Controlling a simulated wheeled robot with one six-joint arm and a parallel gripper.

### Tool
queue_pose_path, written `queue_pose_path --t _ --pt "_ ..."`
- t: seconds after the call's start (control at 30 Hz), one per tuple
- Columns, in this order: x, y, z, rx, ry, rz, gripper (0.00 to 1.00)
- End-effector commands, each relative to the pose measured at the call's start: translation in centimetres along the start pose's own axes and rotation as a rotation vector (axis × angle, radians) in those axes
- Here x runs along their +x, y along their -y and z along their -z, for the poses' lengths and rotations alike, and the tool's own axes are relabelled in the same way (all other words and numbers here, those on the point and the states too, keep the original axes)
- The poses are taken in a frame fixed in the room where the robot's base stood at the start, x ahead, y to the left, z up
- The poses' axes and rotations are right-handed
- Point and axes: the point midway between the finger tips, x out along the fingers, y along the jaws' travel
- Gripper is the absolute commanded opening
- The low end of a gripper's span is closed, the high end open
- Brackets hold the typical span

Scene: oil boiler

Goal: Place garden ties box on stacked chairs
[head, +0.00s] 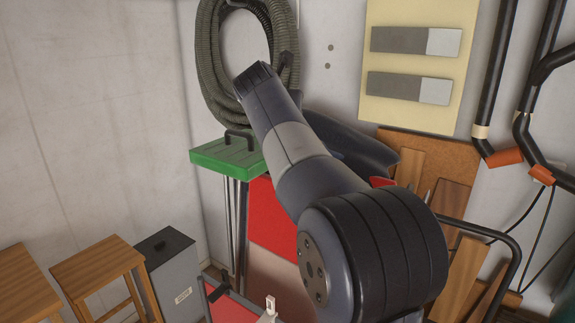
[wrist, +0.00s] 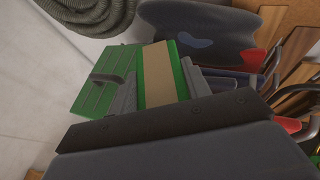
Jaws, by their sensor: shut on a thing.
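In the wrist view my gripper (wrist: 160,90) is shut on a box with a tan face and green edges, which I take for the garden ties box (wrist: 158,72). Its two grey fingers press on opposite sides of the box, and its near end is hidden by my gripper's body. Beyond it is a dark curved seat-like shell (wrist: 205,30) with red parts near it, perhaps the stacked chairs. The same dark shell (head: 352,146) shows in the head view, partly behind my arm. The head view does not show the box or my gripper's fingers.
A green handled lid or case (head: 225,156) stands left of my arm; it also shows in the wrist view (wrist: 92,92). Wooden stools (head: 98,262) and a grey box (head: 178,272) are lower left. A coiled hose (head: 286,40) hangs on the wall. Wooden boards (head: 455,200) and pipes are right.

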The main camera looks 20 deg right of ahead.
Motion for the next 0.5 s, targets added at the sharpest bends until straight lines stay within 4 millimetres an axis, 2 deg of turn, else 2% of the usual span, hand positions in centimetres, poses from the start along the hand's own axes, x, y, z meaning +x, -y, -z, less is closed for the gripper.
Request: queue_pose_path --t 0.13,0.3,0.5 --pt "0.5 0.0 1.2 -0.001 -0.001 0.0 0.08" --pt "1.6 0.0 3.9 -0.002 -0.002 0.001 0.08" --pt "2.2 0.0 5.5 0.0 0.0 0.0 0.08"
